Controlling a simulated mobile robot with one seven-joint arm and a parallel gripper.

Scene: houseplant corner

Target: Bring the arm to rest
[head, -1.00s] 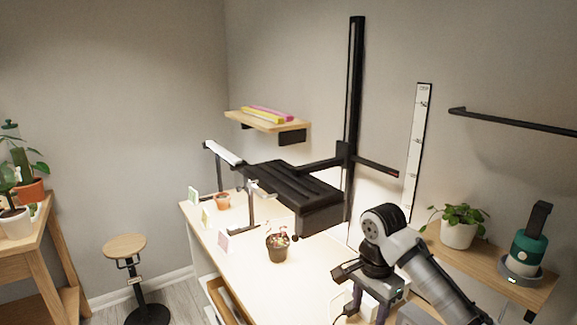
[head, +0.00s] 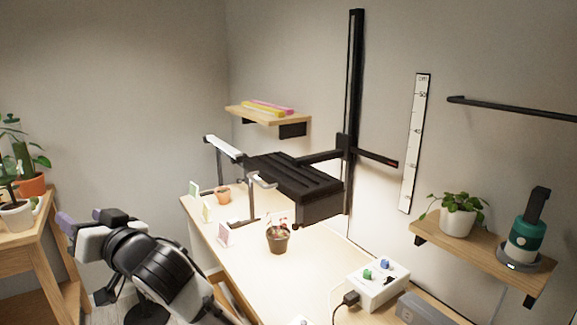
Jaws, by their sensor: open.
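My gripper (head: 82,222) is at the left in the head view, at the end of my arm. Its purple-tipped fingers are apart, and nothing shows between them. It is in front of the wooden plant stand and well to the left of the worktable (head: 262,278). My arm reaches in from the bottom edge and hides most of a stool there.
A potted plant (head: 278,240) stands on the worktable under a black lamp panel (head: 300,183). A white box with green and blue knobs (head: 378,287) sits at the table's right. A wall shelf (head: 485,258) holds a white-potted plant (head: 457,222) and a green device (head: 525,237).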

